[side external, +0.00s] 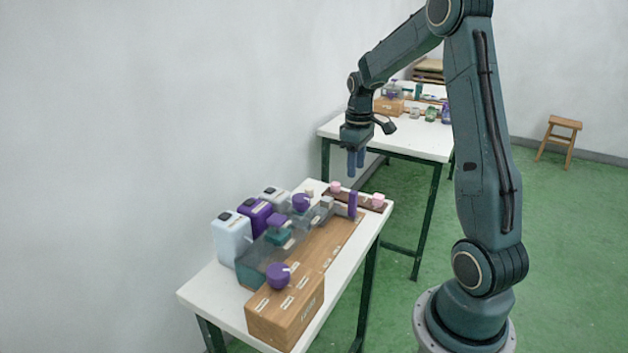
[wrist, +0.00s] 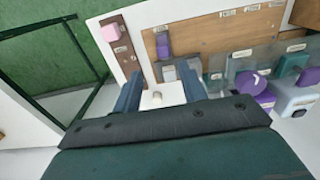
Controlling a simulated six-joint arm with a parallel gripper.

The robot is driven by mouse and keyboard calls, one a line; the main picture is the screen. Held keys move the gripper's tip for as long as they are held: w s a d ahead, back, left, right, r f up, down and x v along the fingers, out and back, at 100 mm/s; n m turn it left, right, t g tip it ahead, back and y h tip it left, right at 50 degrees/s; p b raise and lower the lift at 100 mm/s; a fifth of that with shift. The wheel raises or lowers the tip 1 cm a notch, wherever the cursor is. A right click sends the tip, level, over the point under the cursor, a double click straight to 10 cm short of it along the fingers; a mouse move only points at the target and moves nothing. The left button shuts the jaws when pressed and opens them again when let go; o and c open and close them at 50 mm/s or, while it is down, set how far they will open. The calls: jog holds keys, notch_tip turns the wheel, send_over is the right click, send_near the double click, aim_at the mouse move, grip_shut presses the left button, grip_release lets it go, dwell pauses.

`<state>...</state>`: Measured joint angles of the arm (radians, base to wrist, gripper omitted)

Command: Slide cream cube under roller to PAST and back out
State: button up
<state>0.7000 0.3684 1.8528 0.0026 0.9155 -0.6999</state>
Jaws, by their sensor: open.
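A small cream cube (wrist: 156,96) sits on the bare white tabletop, seen between my fingers in the wrist view. In the side view it is a small pale block (side external: 309,192) at the far end of the table. My gripper (side external: 356,160) is open and empty, fingers pointing down, well above the table. Its fingers (wrist: 160,79) also show in the wrist view. A wooden board (side external: 328,243) carries an upright purple piece (side external: 352,204) and a small grey-white block (wrist: 169,72). I cannot clearly make out the roller, and the label words are too small to read.
A dark strip beside the board carries pink cubes, one at its outer end (side external: 378,200). Purple knobs (side external: 277,275), a teal block and clear panels stand on the apparatus. Several bottles (side external: 231,236) line the wall side. A second table (side external: 415,140) stands behind.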

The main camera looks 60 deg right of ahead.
notch_tip(320, 180, up, 3)
dwell(0.3)
dwell(1.3)
jog(key=s+a+r+t+h, duration=0.15)
jog(key=a+r, duration=0.25)
jog(key=a, duration=0.5)
jog(key=s+a+r+t+y, duration=0.1)
jog(key=s+a+r, duration=0.2)
jog(key=a+r, duration=0.35)
jog(key=s+a+f+t, duration=0.1)
jog(key=s+a+t, duration=0.2)
jog(key=s+a, duration=0.7)
jog(key=shift+s+a+f, duration=0.15)
jog(key=shift+a+f, duration=0.15)
jog(key=shift+a, duration=0.7)
